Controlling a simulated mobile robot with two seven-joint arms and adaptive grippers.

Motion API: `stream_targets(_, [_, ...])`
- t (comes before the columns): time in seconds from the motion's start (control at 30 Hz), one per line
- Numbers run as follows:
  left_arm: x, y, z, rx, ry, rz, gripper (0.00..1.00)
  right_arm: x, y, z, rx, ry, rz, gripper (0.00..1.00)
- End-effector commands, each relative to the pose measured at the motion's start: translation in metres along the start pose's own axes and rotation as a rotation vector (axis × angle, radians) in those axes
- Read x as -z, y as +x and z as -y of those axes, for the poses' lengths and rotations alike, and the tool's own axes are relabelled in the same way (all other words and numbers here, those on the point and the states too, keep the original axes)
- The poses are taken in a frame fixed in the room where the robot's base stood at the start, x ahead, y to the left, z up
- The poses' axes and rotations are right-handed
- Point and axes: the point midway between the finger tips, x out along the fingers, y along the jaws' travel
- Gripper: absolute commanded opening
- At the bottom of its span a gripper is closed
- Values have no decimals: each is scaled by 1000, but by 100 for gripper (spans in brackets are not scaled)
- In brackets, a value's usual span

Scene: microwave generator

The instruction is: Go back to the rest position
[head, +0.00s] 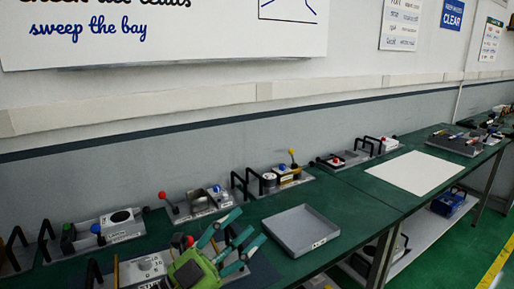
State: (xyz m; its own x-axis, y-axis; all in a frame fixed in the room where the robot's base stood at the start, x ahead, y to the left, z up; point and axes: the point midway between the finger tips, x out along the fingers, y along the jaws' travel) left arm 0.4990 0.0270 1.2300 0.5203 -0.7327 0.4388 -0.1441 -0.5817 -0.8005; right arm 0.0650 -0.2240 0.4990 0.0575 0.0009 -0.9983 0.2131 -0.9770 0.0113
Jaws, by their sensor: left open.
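My left gripper (249,226), with a green body and teal fingers, is at the bottom centre of the head view. It is open, with its fingers spread toward the upper right and no object seen between them. It is above the near part of the green bench (352,213), left of an empty grey tray (300,231). It partly hides the devices behind and below it. My right gripper is not in view.
Devices with black handles and coloured knobs line the wall, including one with a red knob (163,196) and one with a yellow knob (292,153). A white sheet (415,173) lies farther right. A blue case (448,204) sits on the lower shelf.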

Motion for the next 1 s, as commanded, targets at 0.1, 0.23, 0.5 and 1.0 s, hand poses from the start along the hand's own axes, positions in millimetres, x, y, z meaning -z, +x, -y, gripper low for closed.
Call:
stream_targets(0.1, [-44, -35, 10, 194, -171, 291, 56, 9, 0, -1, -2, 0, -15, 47])
stream_targets(0.23, [-96, -101, -7, 314, -355, 663, 56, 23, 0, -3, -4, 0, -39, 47])
stream_targets(0.5, [-117, -264, -115, 245, -711, 1384, 56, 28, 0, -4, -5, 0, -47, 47])
stream_targets(1.0, [-5, -403, -224, -156, -1073, 1960, 56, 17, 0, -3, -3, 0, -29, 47])
